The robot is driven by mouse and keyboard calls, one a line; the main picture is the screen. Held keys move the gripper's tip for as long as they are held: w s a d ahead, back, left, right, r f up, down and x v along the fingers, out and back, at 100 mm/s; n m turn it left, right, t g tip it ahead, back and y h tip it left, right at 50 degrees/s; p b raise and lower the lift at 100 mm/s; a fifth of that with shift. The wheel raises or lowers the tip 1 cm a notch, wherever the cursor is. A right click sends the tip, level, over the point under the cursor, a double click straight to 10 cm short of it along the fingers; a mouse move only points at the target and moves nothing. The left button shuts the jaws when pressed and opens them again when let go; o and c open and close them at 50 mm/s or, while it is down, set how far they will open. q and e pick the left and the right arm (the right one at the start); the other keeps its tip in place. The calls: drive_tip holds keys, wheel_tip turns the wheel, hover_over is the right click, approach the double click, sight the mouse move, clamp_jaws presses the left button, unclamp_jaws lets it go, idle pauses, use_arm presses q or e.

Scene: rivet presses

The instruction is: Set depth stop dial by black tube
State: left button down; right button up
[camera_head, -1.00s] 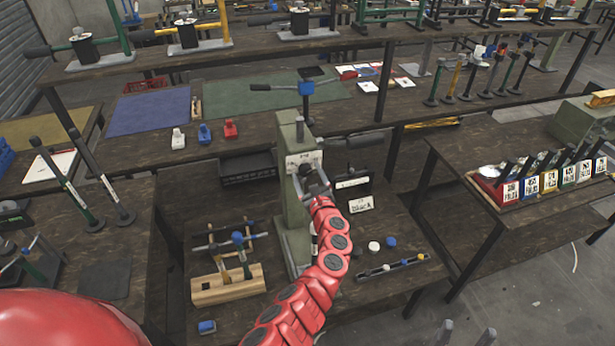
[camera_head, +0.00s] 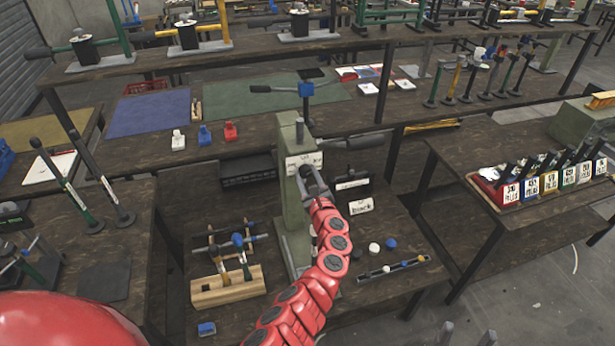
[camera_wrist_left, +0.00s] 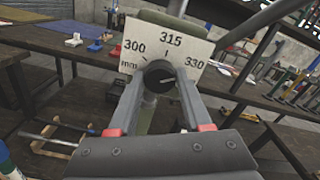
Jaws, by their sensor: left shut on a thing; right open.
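The depth stop dial (camera_wrist_left: 158,76) is a dark round knob below a white scale plate (camera_wrist_left: 196,47) marked 300, 315 and 330 mm. Its light pointer line points right, slightly up; the exact reading is unclear. My left gripper (camera_wrist_left: 160,88) is shut on the dial, one finger on each side. In the head view my left gripper (camera_head: 313,184) is at the front of the green press column (camera_head: 289,190), below its plate, and the dial is hidden. A white card (camera_head: 361,206) reading "black" stands right of the press. My right gripper (camera_head: 466,334) shows only fingertips at the bottom edge, apart and empty.
A wooden rack (camera_head: 228,287) with several tools stands left of the press. A strip with coloured pieces (camera_head: 393,268) and small white and blue caps (camera_head: 382,245) lie to the right. A blue block (camera_head: 207,328) lies near the front. Coloured card boxes (camera_head: 530,188) stand on the right table.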

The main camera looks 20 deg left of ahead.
use_arm(q)
drive_tip(key=shift+a+f+n+b, duration=0.1)
drive_tip(key=shift+f+n+b, duration=0.1)
drive_tip(key=shift+n+b, duration=1.05)
drive_tip(key=n+b, duration=0.6)
drive_tip(key=b, duration=0.2)
drive_tip(key=shift+f+n, duration=0.1)
drive_tip(key=shift+n, duration=0.25)
drive_tip(key=shift+n+b, duration=0.6)
drive_tip(key=shift+b, duration=0.35)
drive_tip(key=shift+n+b, duration=0.7)
drive_tip(key=shift+r, duration=0.2)
drive_tip(key=shift+c, duration=1.7)
unclamp_jaws()
